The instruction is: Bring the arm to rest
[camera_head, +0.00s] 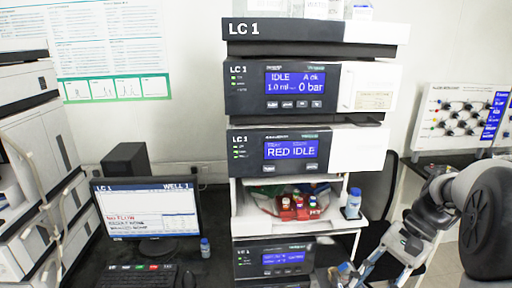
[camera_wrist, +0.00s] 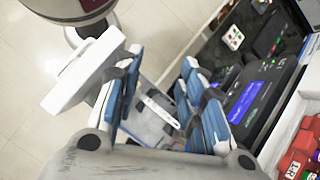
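My arm comes in from the right in the head view. My gripper (camera_head: 372,268) hangs low at the right of the LC 1 stack (camera_head: 296,140), partly cut off by the bottom edge. In the wrist view my gripper (camera_wrist: 160,95) has its blue-padded fingers spread apart, with a clear gap between them. I see nothing clasped in it. A grey and white surface shows through the gap; I cannot tell what it is.
A blue-capped bottle (camera_head: 353,204) stands on the stack's ledge, beside an open bay with a red vial rack (camera_head: 296,207). Another small bottle (camera_head: 205,247) stands by the monitor (camera_head: 148,208). A black chair (camera_head: 378,190) is behind my arm. Pale floor tiles (camera_wrist: 30,95) show in the wrist view.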

